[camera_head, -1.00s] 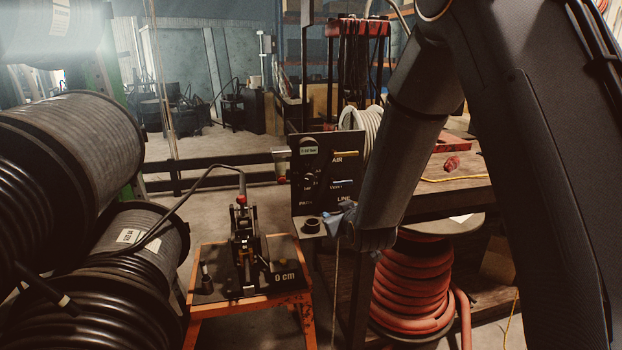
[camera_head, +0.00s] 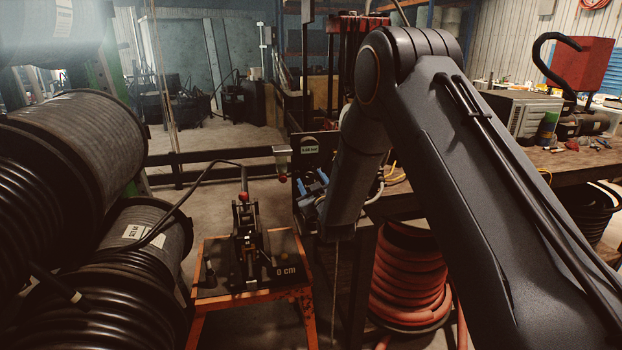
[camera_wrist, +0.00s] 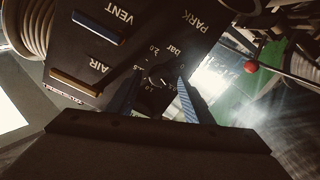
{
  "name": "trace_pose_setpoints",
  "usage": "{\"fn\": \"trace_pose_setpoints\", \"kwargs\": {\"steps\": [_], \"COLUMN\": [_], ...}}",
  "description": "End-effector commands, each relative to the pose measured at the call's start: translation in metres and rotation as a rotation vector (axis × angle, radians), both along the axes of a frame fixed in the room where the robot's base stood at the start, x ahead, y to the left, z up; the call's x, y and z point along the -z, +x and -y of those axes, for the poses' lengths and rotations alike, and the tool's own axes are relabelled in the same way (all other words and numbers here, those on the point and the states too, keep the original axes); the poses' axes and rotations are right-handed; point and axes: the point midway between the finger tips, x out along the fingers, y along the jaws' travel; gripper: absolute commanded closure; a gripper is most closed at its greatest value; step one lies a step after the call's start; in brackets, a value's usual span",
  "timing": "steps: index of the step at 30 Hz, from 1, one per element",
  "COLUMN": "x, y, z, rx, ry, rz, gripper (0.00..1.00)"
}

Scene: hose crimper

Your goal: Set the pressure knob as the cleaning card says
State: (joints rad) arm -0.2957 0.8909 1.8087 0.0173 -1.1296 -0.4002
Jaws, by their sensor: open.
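The black control panel (camera_head: 328,148) stands behind the orange stand, partly hidden by my arm; its display (camera_head: 309,146) shows a bar reading too small to read surely. In the wrist view the panel (camera_wrist: 110,45) appears turned over, with the words AIR, VENT, PARK and bar. The dark pressure knob (camera_wrist: 158,74) has a numbered scale around it and a pale mark; its exact setting is unclear. My gripper (camera_wrist: 157,84) is open, its blue fingers on either side of the knob; contact cannot be told. My gripper (camera_head: 312,186) also shows at the panel's front. I cannot identify a cleaning card.
An orange stand (camera_head: 210,318) with a black lever press (camera_head: 247,235) is left of my gripper. Large black hose reels (camera_head: 90,130) fill the left side. A wooden bench (camera_head: 560,165) and a red hose coil (camera_head: 410,285) lie to the right.

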Motion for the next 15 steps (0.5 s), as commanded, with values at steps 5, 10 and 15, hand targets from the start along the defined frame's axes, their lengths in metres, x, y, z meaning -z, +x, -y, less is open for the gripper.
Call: {"fn": "trace_pose_setpoints", "kwargs": {"steps": [5,10,15], "x": [0.0001,0.0003,0.0001], "y": [0.0052,0.0052,0.0050], "z": [-0.0013,-0.0012,-0.0013], "rx": [0.000,0.000,0.000], "ry": [0.000,0.000,0.000], "rz": [-0.001,-0.001,-0.001], "gripper": [0.54,0.54,0.79]}}
